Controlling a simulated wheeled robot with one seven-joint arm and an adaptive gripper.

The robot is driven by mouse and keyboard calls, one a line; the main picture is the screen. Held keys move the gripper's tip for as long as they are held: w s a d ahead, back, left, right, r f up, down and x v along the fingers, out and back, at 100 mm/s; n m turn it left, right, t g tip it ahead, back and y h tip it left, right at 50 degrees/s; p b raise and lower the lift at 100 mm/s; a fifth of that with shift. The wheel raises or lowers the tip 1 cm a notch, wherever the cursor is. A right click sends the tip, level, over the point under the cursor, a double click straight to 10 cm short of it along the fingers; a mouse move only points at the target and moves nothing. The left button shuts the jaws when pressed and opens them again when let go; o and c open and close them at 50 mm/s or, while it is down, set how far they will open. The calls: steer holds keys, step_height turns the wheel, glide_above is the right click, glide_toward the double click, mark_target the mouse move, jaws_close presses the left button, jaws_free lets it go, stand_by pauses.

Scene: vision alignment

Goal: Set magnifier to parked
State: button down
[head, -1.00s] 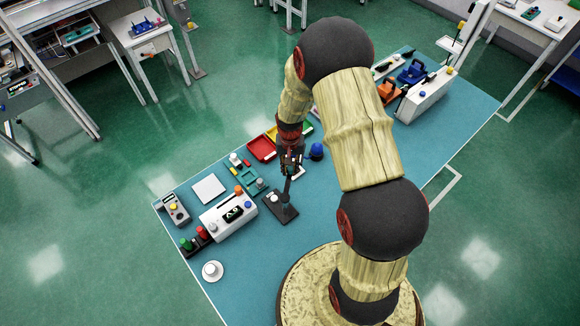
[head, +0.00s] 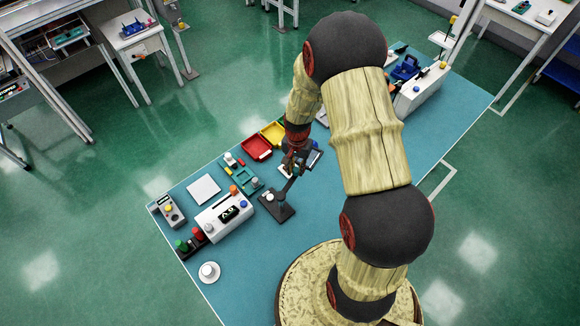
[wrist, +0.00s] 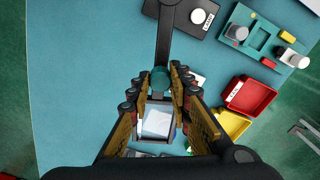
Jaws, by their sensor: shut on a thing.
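The magnifier has a dark flat base (head: 277,207) with a white round knob on the blue table. Its dark arm (wrist: 163,38) runs from the base towards my gripper (wrist: 160,82). In the wrist view a teal round handle (wrist: 159,78) on this arm sits between my fingertips, and my gripper is shut on it. A dark square frame with a pale centre (wrist: 157,123) shows beyond the handle, between the fingers. In the head view my gripper (head: 296,163) is up and right of the base, and its fingers partly hide the arm's end.
A teal fixture (head: 240,173) and a white control box (head: 225,216) stand left of the magnifier. Bare table lies to the right, partly behind my arm.

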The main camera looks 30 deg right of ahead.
steer(key=s+d+m, duration=0.1)
steer(key=s+m, duration=0.5)
steer(key=m, duration=0.1)
steer(key=shift+s+b, duration=0.3)
steer(key=shift+b, duration=0.05)
stand_by(0.4)
steer(key=c, duration=1.6)
jaws_free()
step_height(320, 180, up, 12)
steer(key=shift+r, duration=0.1)
